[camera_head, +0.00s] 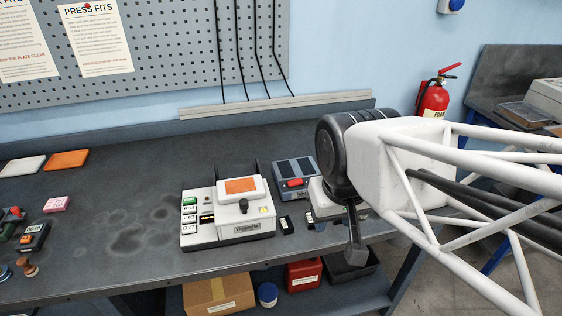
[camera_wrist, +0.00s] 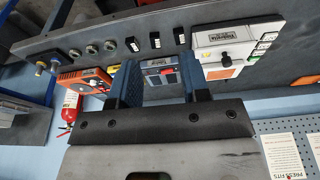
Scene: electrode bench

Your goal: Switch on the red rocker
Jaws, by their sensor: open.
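The red rocker (camera_head: 295,183) sits on the front of a blue-grey box (camera_head: 283,168) with dark panels, right of the white instrument. In the wrist view the red rocker (camera_wrist: 168,71) shows on the same box (camera_wrist: 160,63), framed between my fingers. Which way the rocker is tipped is too small to tell. My gripper (camera_head: 354,248) is right of the box in the head view, where only a dark finger shows clearly. In the wrist view my gripper (camera_wrist: 160,82) is open, with two separated fingers and nothing held; I see no contact with the rocker.
The white instrument (camera_head: 203,228) with an orange plate and black knob stands left of the box. Small black blocks (camera_head: 285,223) lie in front. An orange device (camera_wrist: 85,78) stands beside the box in the wrist view. The bench middle-left (camera_head: 120,225) is clear.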

